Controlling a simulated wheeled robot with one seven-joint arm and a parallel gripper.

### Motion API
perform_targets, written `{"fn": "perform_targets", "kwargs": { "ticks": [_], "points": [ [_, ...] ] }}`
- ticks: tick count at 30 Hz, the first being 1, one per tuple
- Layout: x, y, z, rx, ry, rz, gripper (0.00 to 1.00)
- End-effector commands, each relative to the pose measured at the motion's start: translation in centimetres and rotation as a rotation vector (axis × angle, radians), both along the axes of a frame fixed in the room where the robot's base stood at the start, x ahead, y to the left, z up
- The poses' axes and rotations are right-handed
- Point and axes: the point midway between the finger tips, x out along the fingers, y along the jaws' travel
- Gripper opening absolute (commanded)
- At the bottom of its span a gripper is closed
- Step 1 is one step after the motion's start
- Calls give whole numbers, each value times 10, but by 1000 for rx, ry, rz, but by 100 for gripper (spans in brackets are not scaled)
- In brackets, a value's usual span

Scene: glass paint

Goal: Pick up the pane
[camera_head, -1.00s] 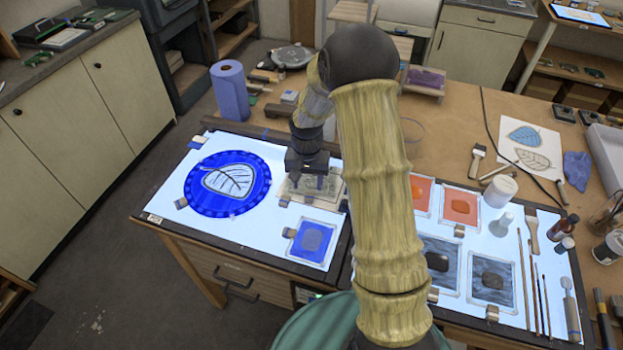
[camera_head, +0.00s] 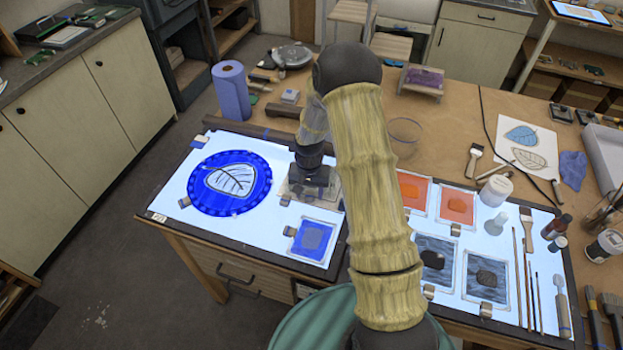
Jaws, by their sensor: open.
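Several panes lie on the lit white panel of the table. A small clear or greyish pane (camera_head: 332,197) lies right of the large round blue pane (camera_head: 258,200), which bears a pale leaf drawing. My gripper (camera_head: 311,191) points down over the small greyish pane and hides much of it. The gripper is open, its fingers low over the pane; I cannot tell whether they touch it. A square blue pane (camera_head: 313,252) lies in front. Two orange panes (camera_head: 456,206) (camera_head: 411,177) and two grey panes (camera_head: 487,293) (camera_head: 456,273) lie to the right, partly behind my arm.
A blue paper roll (camera_head: 231,92) stands at the back left. Brushes (camera_head: 532,275), a white jar (camera_head: 495,191) and small bottles (camera_head: 556,227) crowd the right side. A clear glass bowl (camera_head: 405,132) stands behind my arm. Small clips sit beside several panes.

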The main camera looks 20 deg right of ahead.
Motion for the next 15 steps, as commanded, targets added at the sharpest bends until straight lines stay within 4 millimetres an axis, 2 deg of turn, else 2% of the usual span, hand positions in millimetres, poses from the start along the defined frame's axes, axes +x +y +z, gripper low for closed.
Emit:
{"fn": "perform_targets", "kwargs": {
  "ticks": [13, 15],
  "points": [
    [0, 0, 0, 0, 0, 1, 49],
    [0, 0, 0, 0, 0, 1, 35]
  ]
}}
